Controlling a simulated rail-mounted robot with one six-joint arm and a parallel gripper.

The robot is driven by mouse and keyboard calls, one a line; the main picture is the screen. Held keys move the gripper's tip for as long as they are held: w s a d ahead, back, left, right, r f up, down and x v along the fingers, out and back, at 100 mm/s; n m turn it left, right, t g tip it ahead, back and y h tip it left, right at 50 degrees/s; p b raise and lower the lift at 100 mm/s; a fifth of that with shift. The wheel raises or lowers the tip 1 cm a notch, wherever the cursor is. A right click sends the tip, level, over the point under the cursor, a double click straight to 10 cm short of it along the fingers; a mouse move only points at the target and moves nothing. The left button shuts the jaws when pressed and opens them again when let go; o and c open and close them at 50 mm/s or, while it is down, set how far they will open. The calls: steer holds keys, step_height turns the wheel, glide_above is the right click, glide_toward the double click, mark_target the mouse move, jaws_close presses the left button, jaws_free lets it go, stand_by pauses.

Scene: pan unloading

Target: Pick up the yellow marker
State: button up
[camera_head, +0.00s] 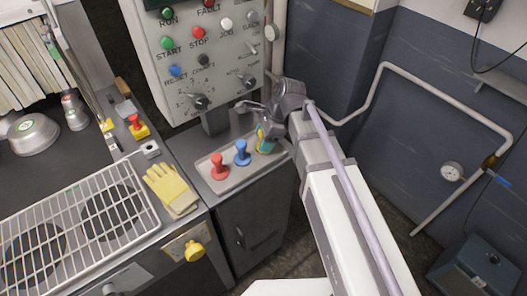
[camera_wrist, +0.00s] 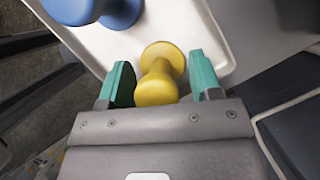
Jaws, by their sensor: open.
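The yellow marker (camera_wrist: 160,70), a spool-like peg with a round knob at each end, shows in the wrist view between the two teal fingertips of my open gripper (camera_wrist: 159,82). A gap shows on each side of its narrow middle. In the head view my gripper (camera_head: 266,138) is over the right end of a pale tray (camera_head: 205,172), and the yellow marker (camera_head: 261,146) is mostly hidden behind it. A blue marker (camera_head: 242,152) and a red marker (camera_head: 219,166) stand upright in the same tray, to the left.
The blue marker also shows at the wrist view's upper left (camera_wrist: 90,8). A control panel (camera_head: 200,60) rises behind the tray. A yellow glove (camera_head: 172,190) and a wire rack (camera_head: 75,225) lie to the left. A pipe (camera_head: 440,90) runs along the right wall.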

jaws_close()
stand_by(0.5)
steer(key=shift+p, duration=0.3)
step_height(320, 180, up, 28)
steer(key=p, duration=2.8)
